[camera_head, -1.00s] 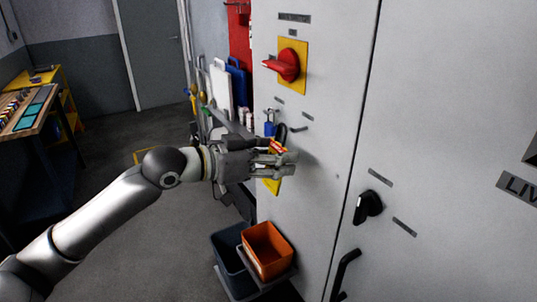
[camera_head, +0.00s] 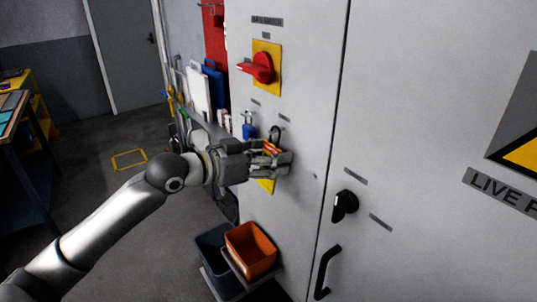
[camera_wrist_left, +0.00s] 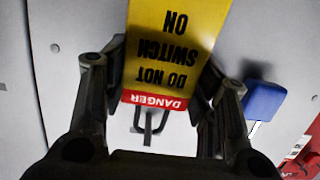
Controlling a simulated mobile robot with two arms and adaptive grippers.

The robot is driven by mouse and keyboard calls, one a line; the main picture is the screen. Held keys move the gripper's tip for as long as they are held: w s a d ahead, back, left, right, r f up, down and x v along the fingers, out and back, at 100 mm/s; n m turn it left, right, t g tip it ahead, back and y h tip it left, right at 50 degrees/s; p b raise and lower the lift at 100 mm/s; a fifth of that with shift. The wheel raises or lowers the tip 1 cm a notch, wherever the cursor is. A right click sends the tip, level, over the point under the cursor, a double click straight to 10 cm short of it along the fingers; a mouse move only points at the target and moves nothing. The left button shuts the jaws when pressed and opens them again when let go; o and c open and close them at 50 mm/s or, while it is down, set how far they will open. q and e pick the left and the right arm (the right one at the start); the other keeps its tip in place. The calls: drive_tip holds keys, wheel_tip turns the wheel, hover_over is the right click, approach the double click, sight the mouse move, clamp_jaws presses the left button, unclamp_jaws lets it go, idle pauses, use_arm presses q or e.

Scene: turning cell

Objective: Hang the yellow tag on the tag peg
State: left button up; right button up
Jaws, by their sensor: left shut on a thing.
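My left gripper (camera_head: 277,162) is shut on the yellow tag (camera_head: 267,186), close to the grey cabinet front. The tag's red band (camera_head: 271,149) shows above the fingers. In the left wrist view, the tag (camera_wrist_left: 172,45) appears upside down between the fingers, with the words DANGER, DO NOT SWITCH ON. A dark loop (camera_head: 276,132) stands above the tag; a thin dark loop shape (camera_wrist_left: 150,122) also shows beyond the tag's red end in the wrist view. The loop overlaps the peg's place on the cabinet; I cannot tell whether it is around the peg. My right gripper is out of view.
A red rotary switch (camera_head: 259,67) on a yellow plate is above the gripper. A blue padlock (camera_head: 249,130) hangs just left of the loop. An orange bin (camera_head: 250,249) and a dark bin stand below. A black knob (camera_head: 344,206) and handle (camera_head: 327,272) are to the right.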

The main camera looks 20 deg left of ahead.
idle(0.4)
use_arm(q)
drive_tip(key=o, duration=1.1)
drive_tip(key=shift+s+a, duration=0.1)
drive_tip(key=shift+v, duration=5.85)
